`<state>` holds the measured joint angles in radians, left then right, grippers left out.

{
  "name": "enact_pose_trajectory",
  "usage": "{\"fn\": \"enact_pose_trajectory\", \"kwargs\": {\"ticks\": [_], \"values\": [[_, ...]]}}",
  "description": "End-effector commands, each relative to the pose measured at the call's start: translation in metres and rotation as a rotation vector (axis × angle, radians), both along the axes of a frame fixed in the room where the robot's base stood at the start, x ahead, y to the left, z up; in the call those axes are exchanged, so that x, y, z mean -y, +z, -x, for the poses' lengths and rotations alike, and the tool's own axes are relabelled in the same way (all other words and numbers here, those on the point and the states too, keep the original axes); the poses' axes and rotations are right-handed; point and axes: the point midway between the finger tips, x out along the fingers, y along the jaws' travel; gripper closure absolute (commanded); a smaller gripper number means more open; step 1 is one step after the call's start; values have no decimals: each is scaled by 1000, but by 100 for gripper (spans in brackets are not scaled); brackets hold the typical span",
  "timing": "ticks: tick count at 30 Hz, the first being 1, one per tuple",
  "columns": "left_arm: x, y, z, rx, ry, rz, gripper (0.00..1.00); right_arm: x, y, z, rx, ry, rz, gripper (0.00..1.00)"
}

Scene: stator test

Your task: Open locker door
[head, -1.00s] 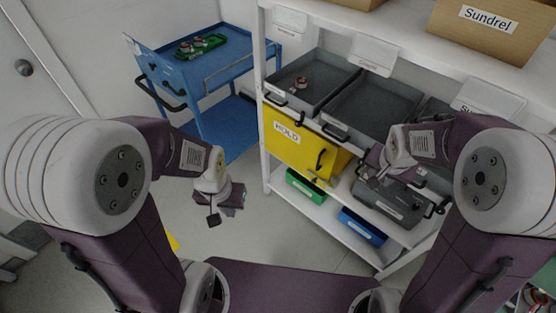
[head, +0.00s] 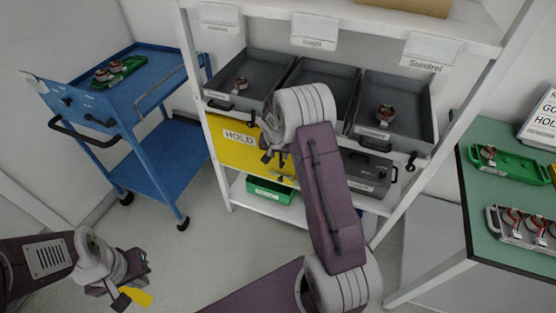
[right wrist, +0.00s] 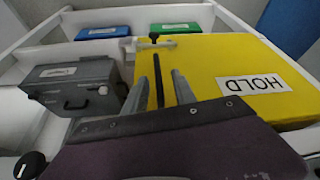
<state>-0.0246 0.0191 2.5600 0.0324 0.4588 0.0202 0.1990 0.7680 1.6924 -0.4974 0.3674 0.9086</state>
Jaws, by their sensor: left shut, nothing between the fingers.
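The yellow locker (head: 239,153) marked HOLD sits on the middle level of the white shelf; its door looks shut. In the right wrist view its yellow front (right wrist: 225,65) fills the upper right, with a black bar handle (right wrist: 157,66) near its edge. My right gripper (right wrist: 161,78) is open, with one finger on each side of the handle in that view; I cannot tell whether they touch it. In the head view my right arm hides part of the locker and its handle. My left gripper (head: 132,288) is shut and empty, low at the left.
A grey case (head: 367,176) stands right of the locker; a green box (head: 268,190) lies below. Grey bins (head: 391,106) line the shelf above. A blue cart (head: 148,160) stands left, a green-topped table (head: 490,190) right. Floor before the shelf is partly free.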

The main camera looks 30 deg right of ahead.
Motion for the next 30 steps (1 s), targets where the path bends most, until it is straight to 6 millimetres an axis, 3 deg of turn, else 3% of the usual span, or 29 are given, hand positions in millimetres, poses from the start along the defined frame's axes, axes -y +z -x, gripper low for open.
{"fn": "enact_pose_trajectory", "kwargs": {"ticks": [1,6,17,21,30], "values": [[0,-2,0,0,0,0,100,3,-13,-2,-5,-1,0,67],[0,-3,0,0,0,0,100,10,-38,-11,-2,0,-1,67],[0,-4,0,0,0,0,100,13,-47,-15,0,-1,0,67],[0,-4,0,0,0,0,100,12,-47,-15,0,-1,0,100],[0,-4,0,0,0,0,100,12,-47,-15,-1,0,0,100]]}}
